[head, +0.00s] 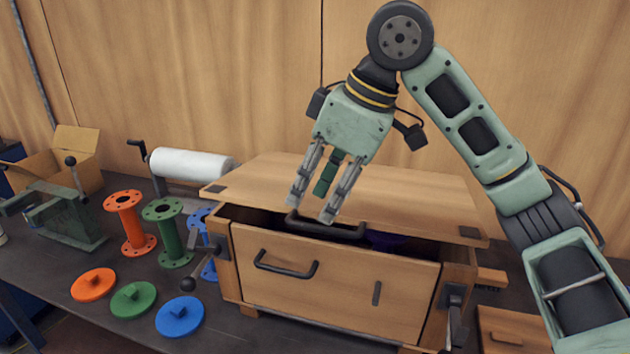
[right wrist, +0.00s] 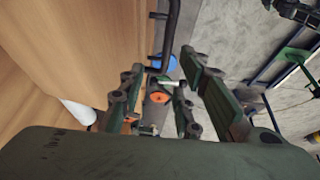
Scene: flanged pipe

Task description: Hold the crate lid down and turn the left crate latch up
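The wooden crate (head: 330,285) stands on the dark bench. Its lid (head: 400,195) is ajar, with a dark gap under its front edge. The lid's black handle (head: 345,232) runs along that edge. The left crate latch (head: 214,250) is at the crate's left front corner, with its black-knobbed lever (head: 188,284) hanging low. My right gripper (head: 313,205) is open and empty, fingers pointing down just above the lid near the handle's left end. I cannot tell whether it touches. In the right wrist view its spread fingers (right wrist: 168,85) are beside a black bar (right wrist: 172,35). My left gripper is not in view.
A right latch (head: 455,310) is at the other front corner. Orange (head: 130,222), green (head: 168,232) and blue flanged spools stand left of the crate, with matching discs (head: 134,298) before them. A vise (head: 62,212) and a white roll (head: 190,164) are behind.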

